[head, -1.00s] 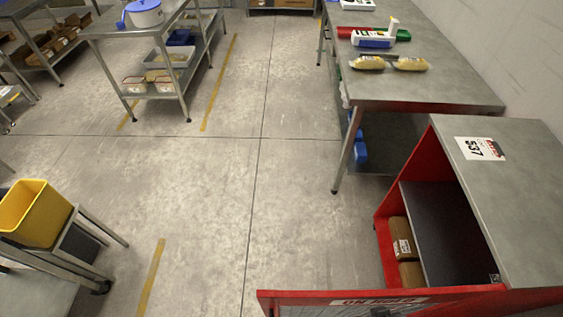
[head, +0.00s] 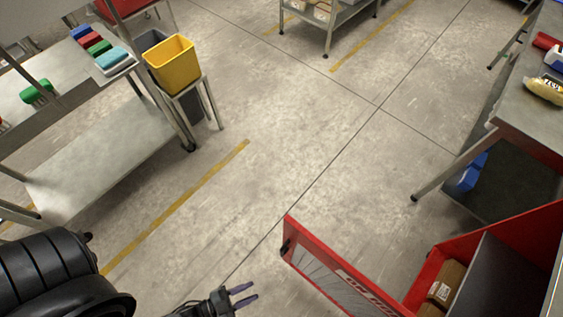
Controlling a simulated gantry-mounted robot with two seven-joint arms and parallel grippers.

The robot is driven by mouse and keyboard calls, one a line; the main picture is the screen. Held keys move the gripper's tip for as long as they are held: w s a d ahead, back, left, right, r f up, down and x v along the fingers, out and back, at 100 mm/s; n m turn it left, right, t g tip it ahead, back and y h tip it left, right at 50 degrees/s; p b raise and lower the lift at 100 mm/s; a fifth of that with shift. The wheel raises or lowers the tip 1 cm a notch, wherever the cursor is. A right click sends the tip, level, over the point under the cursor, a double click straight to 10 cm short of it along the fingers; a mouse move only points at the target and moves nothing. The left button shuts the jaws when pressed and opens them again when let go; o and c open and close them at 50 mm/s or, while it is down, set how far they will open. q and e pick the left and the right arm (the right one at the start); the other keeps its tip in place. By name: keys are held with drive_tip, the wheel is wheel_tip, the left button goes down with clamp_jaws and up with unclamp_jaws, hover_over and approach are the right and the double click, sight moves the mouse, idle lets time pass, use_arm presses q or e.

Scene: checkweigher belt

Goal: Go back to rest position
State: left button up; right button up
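My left gripper (head: 254,290) shows at the bottom edge of the head view, left of the open red cabinet door. Its two purple-grey fingers are apart with nothing between them, and bare floor lies beyond them. A large black part of my own body fills the bottom left corner. My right gripper is not in view.
The red cabinet's open door (head: 335,283) stands at the bottom right; brown boxes (head: 446,283) sit inside the cabinet. A steel table (head: 525,112) is at the right. A yellow bin (head: 172,64) and a steel bench (head: 105,150) are at the left. The middle floor is clear.

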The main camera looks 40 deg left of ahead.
use_arm(q)
drive_tip(key=s+a+f+m+g+h, duration=0.15)
drive_tip(key=a+m, duration=0.25)
drive_tip(key=a, duration=0.8)
drive_tip(key=w+r+n+g+y, duration=0.2)
drive_tip(key=w+r+y, duration=0.1)
drive_tip(key=w, duration=0.6)
drive_tip(key=w+r+n+g+y, duration=0.2)
drive_tip(key=w+y, duration=0.2)
drive_tip(key=w, duration=0.5)
drive_tip(key=w+a+r+n+g+y, duration=0.1)
drive_tip(key=w+a+r+g+y, duration=0.2)
drive_tip(key=r, duration=0.4)
drive_tip(key=s+a+r+n+g+y, duration=0.2)
drive_tip(key=s+a+r, duration=0.2)
drive_tip(key=r, duration=0.5)
drive_tip(key=d+n+h, duration=0.3)
drive_tip(key=d+n, duration=0.1)
drive_tip(key=d, duration=0.6)
wheel_tip(320, 180, up, 37)
drive_tip(key=a+p, duration=0.1)
drive_tip(key=p, duration=3.6)
drive_tip(key=shift+s+m+g, duration=0.3)
drive_tip(key=shift+s+g, duration=0.15)
